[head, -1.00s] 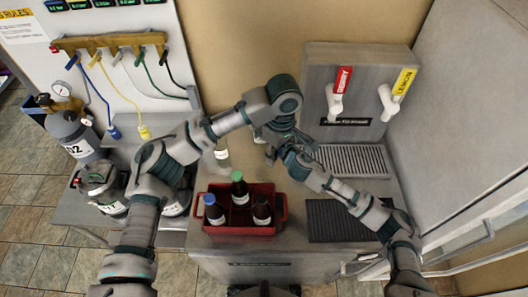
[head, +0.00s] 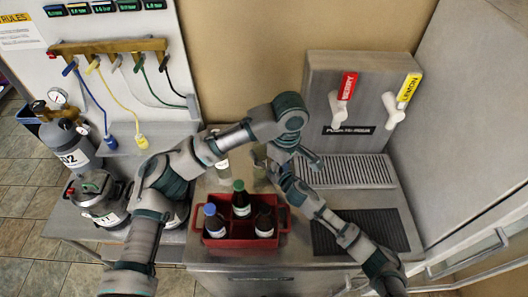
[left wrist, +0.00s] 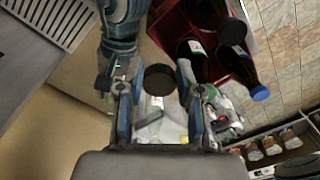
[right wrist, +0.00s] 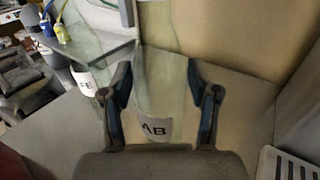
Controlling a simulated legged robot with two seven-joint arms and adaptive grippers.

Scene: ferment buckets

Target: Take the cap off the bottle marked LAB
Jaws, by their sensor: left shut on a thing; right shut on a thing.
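The bottle marked LAB (right wrist: 160,80) is of clear, greenish glass; its label is partly visible, reading "AB", in the right wrist view. My right gripper (right wrist: 160,100) is shut on this bottle, one finger on each side. My left gripper (left wrist: 158,85) is shut on a round black cap (left wrist: 159,79), seen from above in the left wrist view. The cap hides the bottle mouth, so I cannot tell whether they still touch. In the head view both grippers are close together behind the red crate, partly hidden by my arms.
A red crate (head: 241,243) with several dark bottles stands in front of my grippers. Another clear bottle (head: 222,166) stands to the left, close to my left forearm. A grey tap panel (head: 352,145) and a drip grate (head: 345,170) are on the right. Gas equipment stands at left.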

